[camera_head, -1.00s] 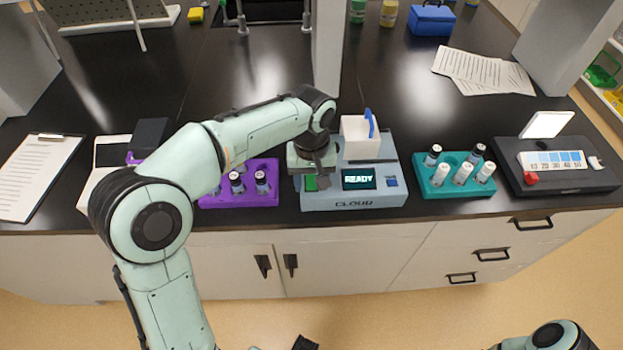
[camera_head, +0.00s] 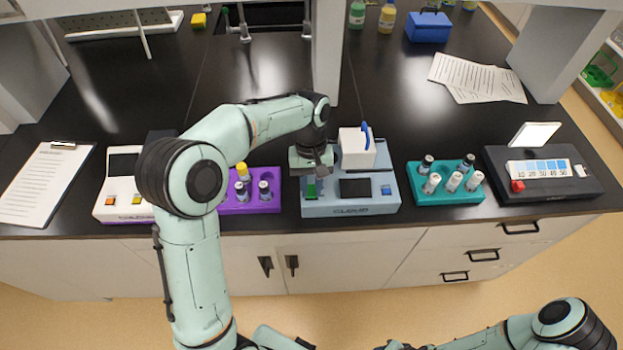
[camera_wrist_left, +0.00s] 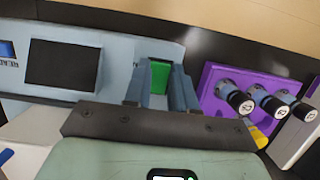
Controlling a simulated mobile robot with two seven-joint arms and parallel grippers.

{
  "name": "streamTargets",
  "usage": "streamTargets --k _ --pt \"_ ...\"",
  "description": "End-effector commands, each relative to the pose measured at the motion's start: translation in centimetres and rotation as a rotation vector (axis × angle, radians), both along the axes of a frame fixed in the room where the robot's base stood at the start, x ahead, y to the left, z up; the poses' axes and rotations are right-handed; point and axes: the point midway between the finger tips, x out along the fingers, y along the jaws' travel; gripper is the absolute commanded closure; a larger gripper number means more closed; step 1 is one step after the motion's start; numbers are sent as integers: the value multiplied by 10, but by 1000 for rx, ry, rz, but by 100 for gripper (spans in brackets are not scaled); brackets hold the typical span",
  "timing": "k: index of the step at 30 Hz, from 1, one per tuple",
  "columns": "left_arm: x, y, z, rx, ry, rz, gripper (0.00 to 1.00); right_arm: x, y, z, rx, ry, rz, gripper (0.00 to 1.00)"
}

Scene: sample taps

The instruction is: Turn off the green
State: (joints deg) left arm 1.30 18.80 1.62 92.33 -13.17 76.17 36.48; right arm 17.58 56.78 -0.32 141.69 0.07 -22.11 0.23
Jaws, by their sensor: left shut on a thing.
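The green button (camera_head: 311,189) is on the front left of the blue-grey CLOUD machine (camera_head: 347,208). The machine's screen (camera_head: 355,188) is dark. My left gripper (camera_head: 312,180) is down at the button from above. In the left wrist view the green button (camera_wrist_left: 159,76) shows between the two fingers of my left gripper (camera_wrist_left: 161,88), which is shut on it. The dark screen (camera_wrist_left: 62,65) shows there too, left of the fingers. My right arm shows only at the bottom right; its gripper is out of view.
A purple rack (camera_head: 264,205) with vials stands close left of the machine, one vial yellow-capped. A teal vial rack (camera_head: 446,196) and a black device (camera_head: 599,182) stand to the right. A white block (camera_head: 354,152) with a blue handle sits on the machine.

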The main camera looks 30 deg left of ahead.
Motion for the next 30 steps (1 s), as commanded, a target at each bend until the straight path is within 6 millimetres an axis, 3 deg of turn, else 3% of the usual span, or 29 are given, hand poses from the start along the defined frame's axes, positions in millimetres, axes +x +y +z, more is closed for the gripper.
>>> streamTargets --k 8,9,11,22,26,30 --pt "1 0 0 -3 -6 2 100 -2 0 -2 0 3 0 64" --pt "1 0 0 -3 -6 2 65 -2 0 -2 0 3 0 64" --pt "1 0 0 -2 -6 1 49 -2 0 -2 0 3 0 64" --pt "3 1 5 -1 -8 1 49 0 0 0 0 1 -1 64" --pt "8 3 23 -1 -12 2 49 4 0 5 0 -4 0 64" --pt "16 7 55 -1 -16 1 49 14 0 14 0 -14 -1 64"
